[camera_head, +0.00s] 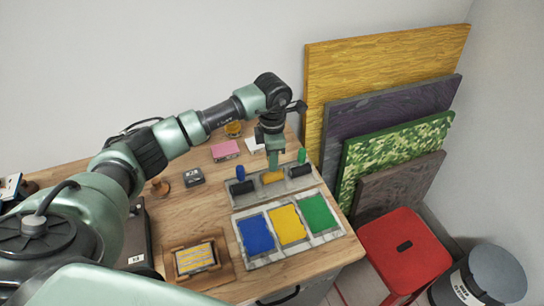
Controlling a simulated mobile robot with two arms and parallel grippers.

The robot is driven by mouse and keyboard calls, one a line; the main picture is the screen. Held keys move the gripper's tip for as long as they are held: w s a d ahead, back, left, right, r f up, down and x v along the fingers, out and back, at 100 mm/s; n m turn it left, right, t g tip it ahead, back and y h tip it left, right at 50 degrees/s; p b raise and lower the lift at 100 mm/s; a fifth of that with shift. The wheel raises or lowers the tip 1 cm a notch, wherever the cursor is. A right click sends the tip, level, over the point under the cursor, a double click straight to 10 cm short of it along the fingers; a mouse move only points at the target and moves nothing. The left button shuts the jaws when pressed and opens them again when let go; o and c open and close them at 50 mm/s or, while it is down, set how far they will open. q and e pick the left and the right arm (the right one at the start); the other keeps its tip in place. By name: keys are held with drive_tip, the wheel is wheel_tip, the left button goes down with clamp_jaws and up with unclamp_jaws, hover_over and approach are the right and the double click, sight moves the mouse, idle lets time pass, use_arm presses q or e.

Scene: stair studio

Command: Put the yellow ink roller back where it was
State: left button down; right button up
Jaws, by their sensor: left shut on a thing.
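The yellow ink roller (272,178) is at the middle of a grey rack (280,189), between the other two rollers. My left gripper (273,161) points down directly above it and is shut on it, hiding its handle. I cannot tell whether the roller rests in the rack or hangs just over it. A blue-handled roller (240,173) stands at the rack's left end and a green-handled roller (301,156) at its right end. My right gripper is not in view.
An ink tray (268,265) with blue, yellow and green pads lies in front of the rack. A wooden frame (172,269), pink block (225,150) and dark box (193,177) are on the table. A red stool (405,245) and leaning panels (385,65) stand to the right.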

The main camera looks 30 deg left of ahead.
use_arm(q)
drive_tip(key=shift+f, duration=0.15)
drive_tip(key=shift+f, duration=0.1)
drive_tip(key=shift+f+b, duration=0.4)
drive_tip(key=shift+b, duration=0.2)
drive_tip(key=c, duration=1.2)
unclamp_jaws()
drive_tip(key=shift+c, duration=0.2)
